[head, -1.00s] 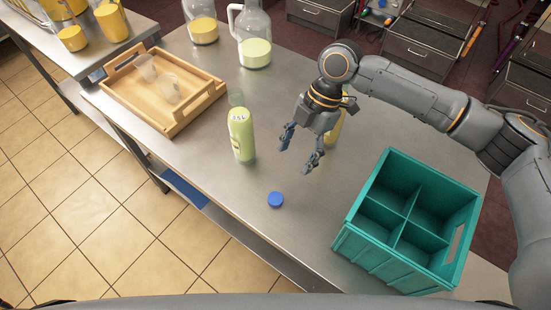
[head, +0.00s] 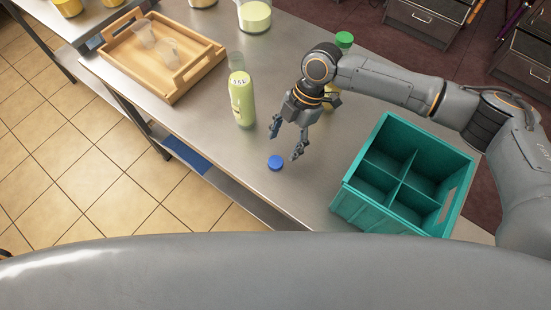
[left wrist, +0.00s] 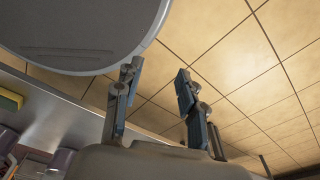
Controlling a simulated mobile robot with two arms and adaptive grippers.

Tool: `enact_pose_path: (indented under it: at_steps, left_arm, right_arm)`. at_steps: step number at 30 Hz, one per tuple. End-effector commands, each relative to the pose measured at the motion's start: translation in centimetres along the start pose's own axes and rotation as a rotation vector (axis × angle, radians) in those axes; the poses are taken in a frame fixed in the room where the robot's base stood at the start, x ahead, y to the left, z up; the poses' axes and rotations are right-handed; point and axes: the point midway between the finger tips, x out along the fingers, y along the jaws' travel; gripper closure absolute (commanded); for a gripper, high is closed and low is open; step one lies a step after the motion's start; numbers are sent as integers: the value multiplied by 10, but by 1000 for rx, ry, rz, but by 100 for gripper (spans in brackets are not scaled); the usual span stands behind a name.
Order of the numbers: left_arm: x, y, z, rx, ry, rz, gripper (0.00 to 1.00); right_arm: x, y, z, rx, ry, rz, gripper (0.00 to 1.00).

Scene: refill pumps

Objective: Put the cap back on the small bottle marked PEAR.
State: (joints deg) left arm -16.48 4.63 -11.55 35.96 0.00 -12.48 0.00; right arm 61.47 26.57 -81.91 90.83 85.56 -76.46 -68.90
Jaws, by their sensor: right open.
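A small bottle (head: 242,102) with pale green contents stands upright on the steel table, its clear neck uncapped. Its label is too small to read surely. A blue cap (head: 275,162) lies on the table in front of it, to the right. My right gripper (head: 286,139) is open and empty, pointing down with its fingers just above and behind the blue cap, apart from it as far as I can tell. My left gripper (left wrist: 154,82) shows in the left wrist view, fingers apart with nothing between them, over the tiled floor.
A teal divided crate (head: 345,207) stands at the right, its visible compartments empty. A wooden tray (head: 178,92) with clear cups is at the back left. A green cap (head: 344,39) and yellow body show behind my right arm. Large jugs (head: 254,17) stand at the back.

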Motion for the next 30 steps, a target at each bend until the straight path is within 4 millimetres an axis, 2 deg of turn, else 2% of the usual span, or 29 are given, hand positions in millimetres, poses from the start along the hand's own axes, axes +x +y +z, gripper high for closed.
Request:
enact_pose_path:
  at_steps: [4,9,14,18,24,30]
  left_arm:
    - [-2,2,15,-1,-22,3,60]
    - [-2,3,22,-1,-33,4,60]
    - [-7,3,20,-2,-32,4,60]
    - [-20,2,15,-2,-27,3,60]
    - [-22,2,10,-3,-19,3,60]
    - [-22,2,10,-3,-18,3,60]
  right_arm:
    - [5,0,0,0,-1,-1,36]
    - [5,0,0,0,-1,0,36]
    - [11,-1,-1,1,0,-2,36]
    - [30,-3,-2,2,0,-3,36]
    - [55,-2,0,2,-1,-1,36]
    - [57,-2,1,1,-1,0,36]
